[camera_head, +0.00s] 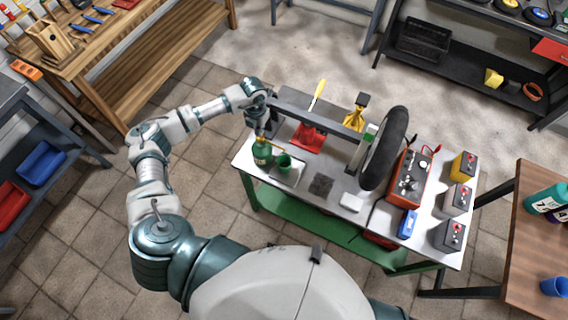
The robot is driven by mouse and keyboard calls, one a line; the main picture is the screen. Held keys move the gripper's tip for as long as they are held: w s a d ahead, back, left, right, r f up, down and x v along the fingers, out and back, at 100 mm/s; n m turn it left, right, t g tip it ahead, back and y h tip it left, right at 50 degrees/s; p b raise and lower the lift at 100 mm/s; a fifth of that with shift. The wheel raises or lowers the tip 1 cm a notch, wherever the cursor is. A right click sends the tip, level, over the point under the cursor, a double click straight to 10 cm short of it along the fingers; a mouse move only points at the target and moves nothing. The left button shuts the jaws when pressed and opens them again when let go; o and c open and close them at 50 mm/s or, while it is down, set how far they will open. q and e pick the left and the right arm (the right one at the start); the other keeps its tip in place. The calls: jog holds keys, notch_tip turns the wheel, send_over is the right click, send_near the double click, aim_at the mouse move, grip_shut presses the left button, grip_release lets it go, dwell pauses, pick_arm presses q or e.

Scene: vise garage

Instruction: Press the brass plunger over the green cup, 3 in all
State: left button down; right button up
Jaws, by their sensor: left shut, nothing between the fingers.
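A green bottle (262,151) with a brass top stands near the left front of the workbench (324,219). My left gripper (257,128) is shut and empty, right above the bottle's brass top. The picture is too small to tell whether it touches the plunger, and the gripper partly hides the top. My right gripper is not in view.
A red stand (310,137), a yellow stand (355,116) and a tyre (383,149) are farther back on the bench. A red charger (408,177) and several batteries (459,198) fill its right side.

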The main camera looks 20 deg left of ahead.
pick_arm(q)
jog(key=shift+f, duration=0.2)
dwell(0.4)
jog(key=shift+f+b, duration=1.25)
jog(key=shift+f, duration=0.3)
jog(key=shift+r, duration=0.2)
jog(key=shift+r+p, duration=1.15)
jog(key=shift+r, duration=0.35)
jog(key=shift+f, duration=0.2)
